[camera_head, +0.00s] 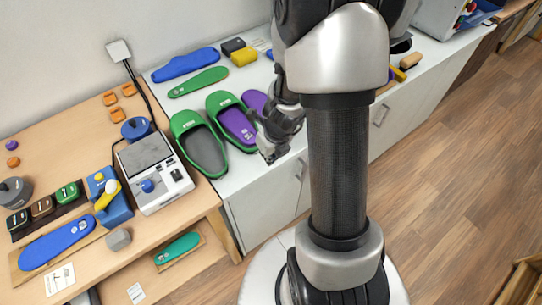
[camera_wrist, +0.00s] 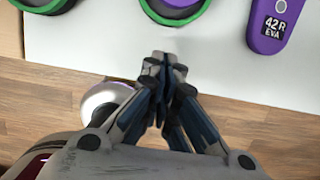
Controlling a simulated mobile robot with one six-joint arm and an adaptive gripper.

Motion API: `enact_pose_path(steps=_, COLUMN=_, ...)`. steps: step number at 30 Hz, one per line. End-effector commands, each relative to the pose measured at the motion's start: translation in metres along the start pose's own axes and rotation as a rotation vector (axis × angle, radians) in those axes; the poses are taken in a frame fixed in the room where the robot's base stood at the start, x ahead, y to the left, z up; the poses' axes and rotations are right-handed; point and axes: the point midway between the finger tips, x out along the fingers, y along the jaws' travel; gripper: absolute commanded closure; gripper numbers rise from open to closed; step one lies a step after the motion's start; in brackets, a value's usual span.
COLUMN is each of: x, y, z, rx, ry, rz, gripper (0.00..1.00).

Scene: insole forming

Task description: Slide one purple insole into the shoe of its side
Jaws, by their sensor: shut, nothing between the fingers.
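Two green-rimmed shoes lie side by side on the white counter. The left shoe (camera_head: 201,146) has a grey inside; the right shoe (camera_head: 222,104) has a purple insole (camera_head: 238,125) lying in it. A second purple insole (camera_head: 254,99) lies on the counter to their right, partly hidden by my arm. In the wrist view this loose insole (camera_wrist: 274,25) carries a label reading "42R EVA", and the shoes' green heel rims (camera_wrist: 176,18) show at the top edge. My gripper (camera_wrist: 165,62) is shut and empty, over the counter's front edge, apart from shoes and insoles; it also shows in the head view (camera_head: 271,157).
A blue insole shape (camera_head: 185,64) and a green one (camera_head: 198,82) lie behind the shoes, with black and yellow blocks (camera_head: 243,56). A white device (camera_head: 154,172) stands on the wooden table at left. The white counter's front strip (camera_wrist: 230,70) is bare.

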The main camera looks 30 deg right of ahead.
Motion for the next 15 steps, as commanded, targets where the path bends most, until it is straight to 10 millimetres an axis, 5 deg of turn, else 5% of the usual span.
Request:
enact_pose_path(steps=6, x=0.001, y=0.000, z=0.032, rx=-0.002, ry=-0.002, rz=0.000, gripper=1.00)
enact_pose_path(steps=15, x=0.005, y=0.000, z=0.038, rx=-0.001, ry=-0.002, rz=-0.001, gripper=1.00)
